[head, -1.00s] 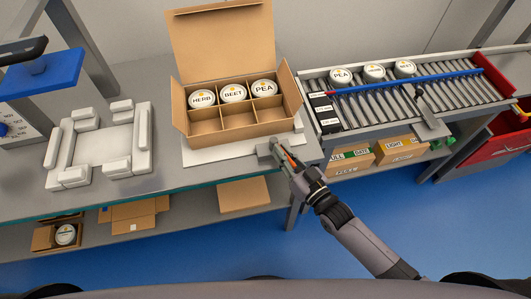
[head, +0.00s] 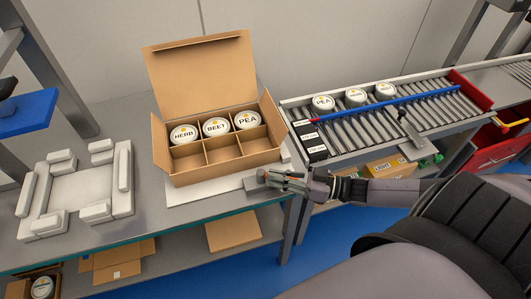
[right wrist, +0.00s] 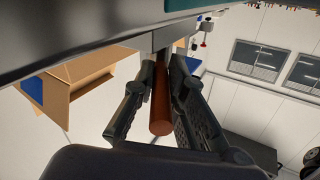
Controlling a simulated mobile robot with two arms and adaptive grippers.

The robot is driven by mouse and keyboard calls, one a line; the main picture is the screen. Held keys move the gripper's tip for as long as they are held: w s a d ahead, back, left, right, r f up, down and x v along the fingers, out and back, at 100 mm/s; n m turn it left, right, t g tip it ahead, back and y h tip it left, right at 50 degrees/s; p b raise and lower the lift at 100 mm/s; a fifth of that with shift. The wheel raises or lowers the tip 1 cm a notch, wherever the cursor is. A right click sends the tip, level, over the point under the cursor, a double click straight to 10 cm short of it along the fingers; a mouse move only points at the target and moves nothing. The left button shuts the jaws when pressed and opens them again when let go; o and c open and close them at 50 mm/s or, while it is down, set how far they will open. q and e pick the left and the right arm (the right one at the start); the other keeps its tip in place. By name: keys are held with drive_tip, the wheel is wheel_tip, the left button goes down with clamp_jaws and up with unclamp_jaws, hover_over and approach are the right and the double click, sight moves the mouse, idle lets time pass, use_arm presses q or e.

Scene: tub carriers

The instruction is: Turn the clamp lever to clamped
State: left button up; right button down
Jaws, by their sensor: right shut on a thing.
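The clamp lever shows in the right wrist view as a red-brown round bar (right wrist: 160,105) joined to a grey part at its far end. In the head view its grey clamp block (head: 258,185) sits at the bench's front right corner, beside the open carton. My right gripper (head: 285,181) reaches in from the right and is shut on the lever; its fingers (right wrist: 160,80) lie on both sides of the bar. The fingers hide most of the lever in the head view, where it points to the right. My left gripper is out of view.
An open carton (head: 221,178) holds HERB, BEET and PEA tubs in its back row; its front cells are empty. A roller conveyor (head: 375,124) with three tubs and a blue rail lies to the right. A white fixture (head: 80,188) stands left on the bench.

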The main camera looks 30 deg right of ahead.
idle(0.3)
drive_tip(key=c, duration=1.6)
unclamp_jaws()
drive_tip(key=shift+s+d, duration=0.3)
drive_tip(key=v, duration=1.1)
drive_tip(key=shift+d+r, duration=0.1)
drive_tip(key=shift+c, duration=0.2)
